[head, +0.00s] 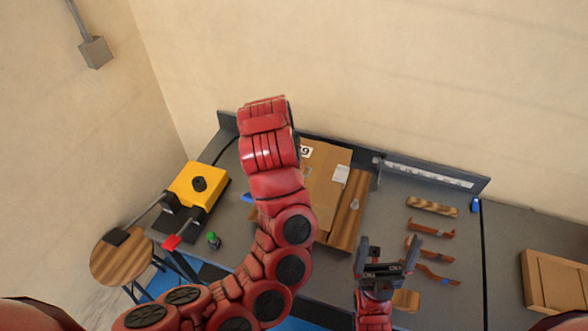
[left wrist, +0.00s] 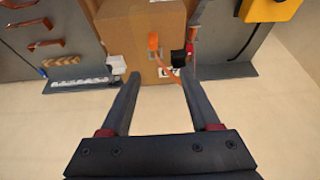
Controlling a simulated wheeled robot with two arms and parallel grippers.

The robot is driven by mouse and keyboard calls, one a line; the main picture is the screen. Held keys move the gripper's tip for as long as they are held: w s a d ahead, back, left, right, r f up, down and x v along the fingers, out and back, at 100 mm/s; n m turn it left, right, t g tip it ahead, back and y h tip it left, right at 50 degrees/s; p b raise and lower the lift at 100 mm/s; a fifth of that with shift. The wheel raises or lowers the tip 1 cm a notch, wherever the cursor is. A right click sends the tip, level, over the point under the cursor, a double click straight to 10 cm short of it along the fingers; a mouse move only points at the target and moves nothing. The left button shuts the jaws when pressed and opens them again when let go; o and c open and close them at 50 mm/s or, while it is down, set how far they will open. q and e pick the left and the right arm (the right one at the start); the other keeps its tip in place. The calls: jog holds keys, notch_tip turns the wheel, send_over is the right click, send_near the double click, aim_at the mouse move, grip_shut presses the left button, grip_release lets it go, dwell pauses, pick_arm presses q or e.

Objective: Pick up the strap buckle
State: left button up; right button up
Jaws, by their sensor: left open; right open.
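In the left wrist view an orange buckle-like piece (left wrist: 153,42) lies against the cardboard box (left wrist: 120,38); I take it for the strap buckle. A thin orange strap (left wrist: 176,78) trails from it towards the right finger. My left gripper (left wrist: 160,78) is open, its fingers spread on either side below the buckle, with nothing seen held. In the head view my left arm hides this gripper and the buckle; the box (head: 335,165) shows partly behind the arm. My right gripper (head: 388,252) is open and empty over the front of the table, right of the box.
A yellow machine (head: 198,184) stands left on the table, near a small green-capped bottle (head: 213,240). Several copper-coloured bars (head: 432,229) and a wooden piece (head: 432,206) lie at the right. A round stool (head: 122,256) stands at the left. Another box (head: 555,280) is far right.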

pick_arm(q)
jog(key=b+x, duration=0.3)
jog(key=x, duration=0.1)
jog(key=b+x, duration=0.4)
jog(key=s+b+x, duration=0.1)
jog(key=b+x, duration=0.2)
jog(key=shift+w+d+f, duration=0.2)
jog(key=shift+d+f, duration=0.1)
jog(key=shift+f, duration=0.25)
jog(key=shift+w+d+f+p, duration=0.1)
jog(key=shift+f+p, duration=0.2)
jog(key=x, duration=0.1)
jog(key=p+x, duration=0.2)
jog(key=x, duration=0.1)
jog(key=shift+d, duration=0.25)
jog(key=shift+f, duration=0.25)
grip_shut()
